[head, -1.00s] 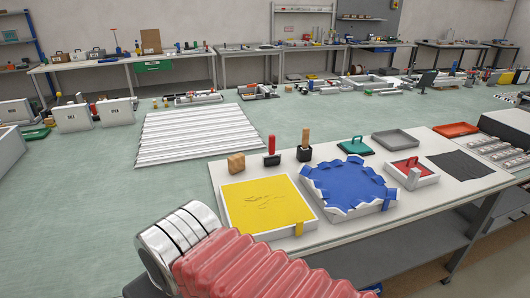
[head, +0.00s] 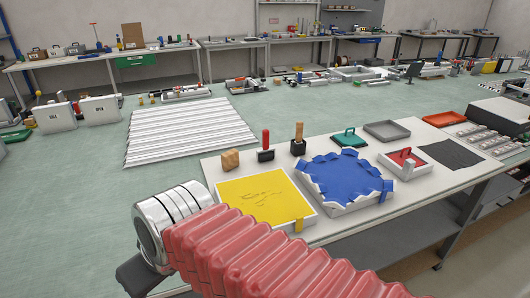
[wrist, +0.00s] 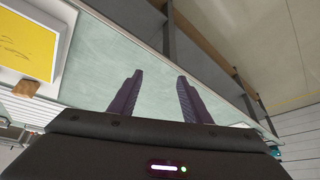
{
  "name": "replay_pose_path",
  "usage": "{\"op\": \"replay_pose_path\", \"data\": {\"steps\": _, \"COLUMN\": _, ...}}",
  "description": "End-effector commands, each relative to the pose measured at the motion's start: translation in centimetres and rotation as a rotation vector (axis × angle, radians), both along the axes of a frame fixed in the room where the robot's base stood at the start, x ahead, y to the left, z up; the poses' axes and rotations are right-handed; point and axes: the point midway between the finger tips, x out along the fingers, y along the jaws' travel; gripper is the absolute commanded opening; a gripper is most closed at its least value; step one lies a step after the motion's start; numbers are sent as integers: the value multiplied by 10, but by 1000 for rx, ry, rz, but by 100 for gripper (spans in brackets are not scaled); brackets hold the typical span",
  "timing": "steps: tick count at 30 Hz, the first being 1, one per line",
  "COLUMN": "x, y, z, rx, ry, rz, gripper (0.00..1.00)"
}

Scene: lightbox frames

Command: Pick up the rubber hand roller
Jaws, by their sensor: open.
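A small tool with a red handle and a black lower part, which looks like the rubber hand roller (head: 265,155), stands upright on the white table in the head view. It is between a wooden block (head: 230,160) and a wooden-handled tool in a black block (head: 298,146). It is too small to make out a roller clearly. My gripper (wrist: 160,76) shows in the wrist view with two dark fingers apart and nothing between them. The roller is not in the wrist view.
The white table (head: 328,230) also holds a yellow-sheet tray (head: 262,198), a blue-covered tray (head: 345,178), a green-handled piece (head: 349,138) and a grey tray (head: 387,131). The yellow-sheet tray shows in the wrist view's top left corner (wrist: 25,42). White corrugated panels (head: 185,130) lie beyond the table.

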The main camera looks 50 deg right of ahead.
Motion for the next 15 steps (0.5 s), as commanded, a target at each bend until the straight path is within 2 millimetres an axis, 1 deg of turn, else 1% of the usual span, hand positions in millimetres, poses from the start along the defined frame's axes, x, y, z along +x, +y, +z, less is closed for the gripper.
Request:
{"op": "replay_pose_path", "data": {"steps": 8, "x": 54, "y": -3, "z": 8, "rx": 126, "ry": -23, "rz": 52, "gripper": 44}}
{"op": "replay_pose_path", "data": {"steps": 11, "x": 77, "y": -11, "z": 12, "rx": 168, "ry": -53, "rz": 67, "gripper": 44}}
{"op": "replay_pose_path", "data": {"steps": 15, "x": 112, "y": -28, "z": 18, "rx": 219, "ry": -115, "rz": 75, "gripper": 44}}
